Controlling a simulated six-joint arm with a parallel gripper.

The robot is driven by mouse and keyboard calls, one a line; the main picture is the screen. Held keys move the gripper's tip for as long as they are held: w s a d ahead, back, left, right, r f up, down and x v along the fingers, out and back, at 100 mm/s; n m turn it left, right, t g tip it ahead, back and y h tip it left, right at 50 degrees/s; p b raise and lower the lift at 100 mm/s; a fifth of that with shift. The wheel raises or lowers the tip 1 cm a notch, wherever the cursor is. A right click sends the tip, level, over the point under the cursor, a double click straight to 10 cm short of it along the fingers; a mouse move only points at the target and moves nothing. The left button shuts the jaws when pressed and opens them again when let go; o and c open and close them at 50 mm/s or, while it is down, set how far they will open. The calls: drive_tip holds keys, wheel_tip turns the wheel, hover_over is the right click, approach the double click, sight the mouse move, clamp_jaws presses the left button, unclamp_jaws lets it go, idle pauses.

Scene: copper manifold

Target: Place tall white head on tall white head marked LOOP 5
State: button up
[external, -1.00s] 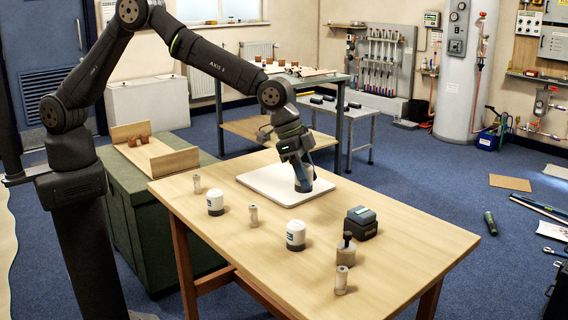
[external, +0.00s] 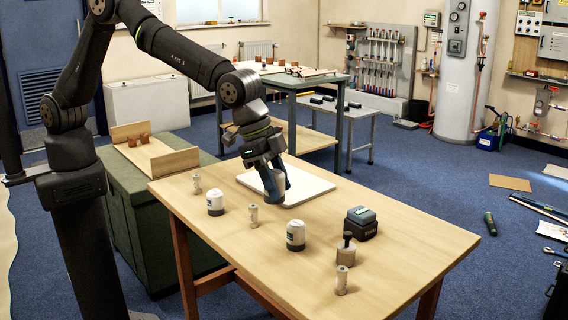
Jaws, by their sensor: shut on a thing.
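Two white heads with dark bases and small labels stand on the table: one (external: 215,203) to the left of the gripper, one (external: 295,236) nearer the front. The label text is too small to read, so I cannot tell which is LOOP 5.
Slim pale cylinders stand at the left (external: 197,184), middle (external: 253,216) and front right (external: 342,280) of the wooden table (external: 400,255). A dark box (external: 361,222) and a tan block with a dark knob (external: 346,250) stand at the right. The table's right end is clear.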

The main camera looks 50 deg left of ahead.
drive_tip(key=w+f, duration=0.1)
drive_tip(key=w, duration=0.1)
drive_tip(key=w+f, duration=0.1)
drive_tip(key=w, duration=0.1)
drive_tip(key=w+f, duration=0.1)
drive_tip(key=w, duration=0.1)
drive_tip(key=shift+d+f, duration=0.15)
drive_tip(key=shift+f, duration=2.1)
drive_tip(key=shift+f, duration=0.15)
drive_tip(key=o, duration=1)
drive_tip(key=v, duration=1.2)
